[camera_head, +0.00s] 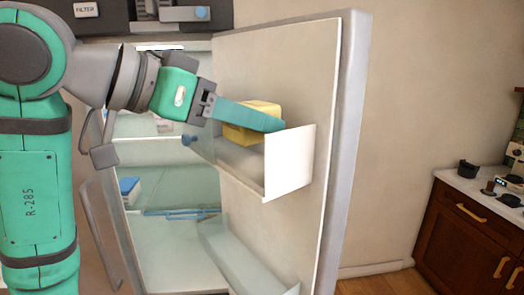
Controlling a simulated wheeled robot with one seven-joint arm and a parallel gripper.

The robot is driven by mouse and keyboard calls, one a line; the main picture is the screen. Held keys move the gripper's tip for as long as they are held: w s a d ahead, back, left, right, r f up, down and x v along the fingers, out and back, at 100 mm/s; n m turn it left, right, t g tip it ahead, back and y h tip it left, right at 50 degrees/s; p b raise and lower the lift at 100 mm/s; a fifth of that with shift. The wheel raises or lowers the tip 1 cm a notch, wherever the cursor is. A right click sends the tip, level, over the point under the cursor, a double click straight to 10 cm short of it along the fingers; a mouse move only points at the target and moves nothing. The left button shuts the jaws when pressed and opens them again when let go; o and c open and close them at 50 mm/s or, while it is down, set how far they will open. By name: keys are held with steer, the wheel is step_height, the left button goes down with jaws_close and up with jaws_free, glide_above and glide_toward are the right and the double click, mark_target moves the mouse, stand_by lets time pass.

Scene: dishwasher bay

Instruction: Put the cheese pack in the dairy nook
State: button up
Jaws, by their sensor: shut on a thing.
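The cheese pack (243,134) is a yellow block at the upper door bin of an open fridge. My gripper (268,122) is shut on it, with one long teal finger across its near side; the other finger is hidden. The upper door bin (290,163), which looks like the dairy nook, has a white end panel and a clear front wall. The pack's lower part is at the bin's rim height or just inside; I cannot tell whether it touches the bin floor.
The open fridge door (351,130) stands right of the fridge interior. A lower door bin (240,255) is below. A blue box (130,189) lies on an inside shelf. A wooden counter (470,225) with small dark items stands far right.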

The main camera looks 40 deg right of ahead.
mark_target(259, 171)
steer(key=shift+s+d+f, duration=0.15)
steer(key=shift+d+f, duration=0.85)
steer(key=shift+f, duration=0.1)
steer(key=shift+d+f, duration=0.15)
steer(key=shift+f, duration=1.5)
steer(key=o, duration=1.2)
steer(key=shift+f, duration=0.15)
steer(key=shift+o, duration=0.2)
steer(key=shift+a+r, duration=0.3)
steer(key=v, duration=1.1)
steer(key=shift+a, duration=0.3)
